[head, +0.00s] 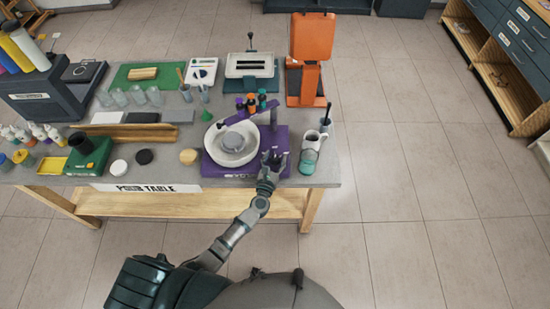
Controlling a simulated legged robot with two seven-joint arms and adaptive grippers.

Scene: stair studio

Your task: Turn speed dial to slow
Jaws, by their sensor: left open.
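A purple machine (212,173) with a white round bowl (232,158) on top stands at the right part of the table. My left gripper (274,157) is over the machine's right side, beside the bowl. It is open, with no object visible between its fingers. The speed dial cannot be made out; the gripper covers part of the machine's right side, and small pale marks on its front edge are too small to read. Whether the gripper touches the machine cannot be told. My right gripper is not in view.
A grey table (323,171) bears the machine. Right of the gripper stand a teal-and-white container (308,160) and a grey cup (324,127). The floor to the right is clear up to the drawers.

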